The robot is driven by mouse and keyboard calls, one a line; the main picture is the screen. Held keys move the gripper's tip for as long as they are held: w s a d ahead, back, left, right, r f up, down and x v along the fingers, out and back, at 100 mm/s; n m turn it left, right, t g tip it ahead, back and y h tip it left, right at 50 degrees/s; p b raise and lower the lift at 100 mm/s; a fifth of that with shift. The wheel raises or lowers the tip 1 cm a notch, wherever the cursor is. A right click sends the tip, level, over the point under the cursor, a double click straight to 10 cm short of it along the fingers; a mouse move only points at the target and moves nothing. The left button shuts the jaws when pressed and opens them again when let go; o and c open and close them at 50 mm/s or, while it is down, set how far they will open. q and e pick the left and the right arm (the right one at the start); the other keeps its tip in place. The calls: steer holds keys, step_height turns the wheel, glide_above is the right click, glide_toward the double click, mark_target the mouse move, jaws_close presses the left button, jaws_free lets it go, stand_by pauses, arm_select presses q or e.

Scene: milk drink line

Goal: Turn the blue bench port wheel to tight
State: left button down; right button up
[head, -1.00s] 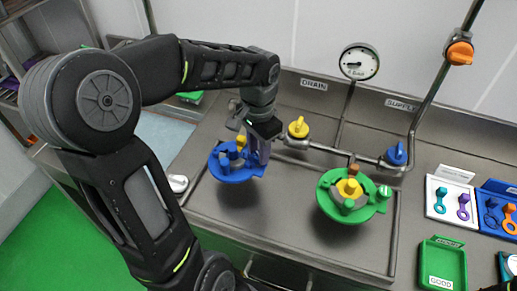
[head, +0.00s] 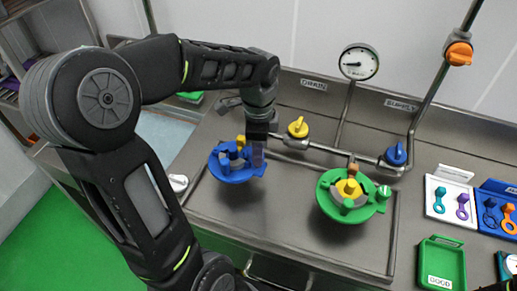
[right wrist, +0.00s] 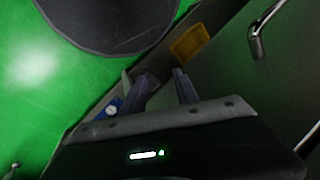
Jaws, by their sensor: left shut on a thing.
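The blue bench port (head: 231,175) sits on the left of the steel bench, with a blue wheel carrying upright posts and a yellow part (head: 240,141). My left gripper (head: 257,158) reaches down over the right side of the port and is shut on the blue wheel. The fingers and wrist hide part of the wheel, so the exact contact is hard to see. My right gripper (right wrist: 161,90) is open and empty in the right wrist view, away from the port.
A green port (head: 328,205) with a yellow hub stands to the right. Behind are a yellow valve (head: 298,127), a blue valve (head: 396,154) and a round gauge (head: 359,62). A green tray (head: 442,262) lies at the right.

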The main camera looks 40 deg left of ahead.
stand_by(0.4)
arm_select(q)
steer(key=c, duration=1.1)
jaws_free()
steer(key=shift+o, duration=0.2)
steer(key=shift+r, duration=0.1)
step_height(320, 180, up, 8)
steer(key=shift+f+b, duration=0.2)
steer(key=shift+b, duration=0.25)
